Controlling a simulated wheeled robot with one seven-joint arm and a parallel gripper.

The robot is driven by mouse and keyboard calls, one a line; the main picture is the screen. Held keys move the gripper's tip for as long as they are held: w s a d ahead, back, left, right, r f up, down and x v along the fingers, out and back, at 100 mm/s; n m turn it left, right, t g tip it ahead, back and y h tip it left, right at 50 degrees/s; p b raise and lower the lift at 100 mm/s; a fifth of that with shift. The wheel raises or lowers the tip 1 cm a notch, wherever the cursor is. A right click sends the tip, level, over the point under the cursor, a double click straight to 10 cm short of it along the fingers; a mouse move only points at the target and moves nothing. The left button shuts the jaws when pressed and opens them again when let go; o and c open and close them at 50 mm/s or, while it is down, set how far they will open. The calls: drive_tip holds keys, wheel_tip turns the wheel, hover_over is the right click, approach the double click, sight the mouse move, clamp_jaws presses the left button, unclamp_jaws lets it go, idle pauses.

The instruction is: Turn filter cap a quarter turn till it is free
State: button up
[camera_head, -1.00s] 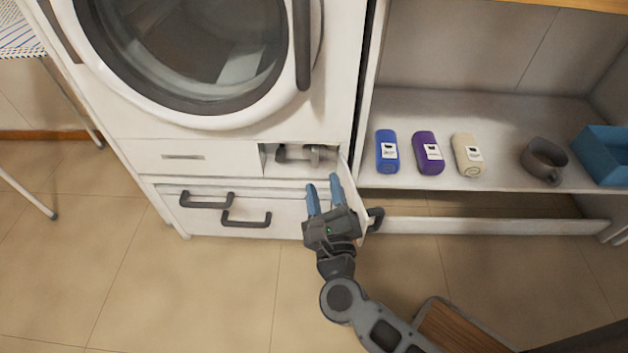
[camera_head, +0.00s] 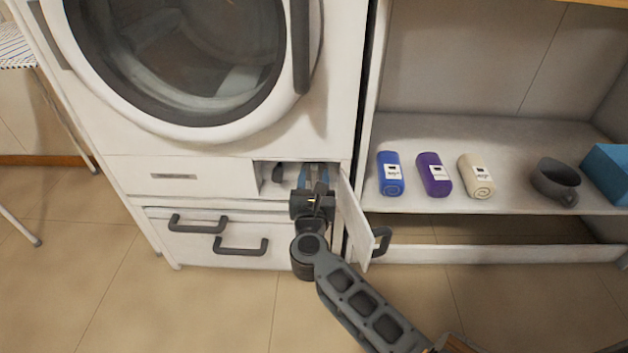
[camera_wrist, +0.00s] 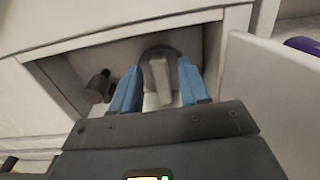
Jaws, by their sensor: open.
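The filter cap (camera_wrist: 160,75) is a grey round knob with a raised grip bar, at the back of a small open compartment (camera_wrist: 100,58) low on the white washing machine. My gripper (camera_head: 316,178) reaches into this compartment in the head view, where it hides most of the cap. In the wrist view my gripper (camera_wrist: 160,88) is open, with one blue finger on each side of the cap's grip bar. I cannot tell whether the fingers touch the bar. A small dark knob (camera_wrist: 97,86) sits left of the cap.
The compartment's white door (camera_head: 355,218) stands open, close to the right of my gripper. On the shelf at right are blue (camera_head: 390,173), purple (camera_head: 434,175) and cream (camera_head: 475,176) rolls, a dark mug (camera_head: 556,181) and a blue box (camera_head: 608,174).

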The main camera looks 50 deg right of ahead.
drive_tip(key=shift+w+d, duration=0.1)
drive_tip(key=shift+d, duration=0.05)
clamp_jaws()
idle(0.4)
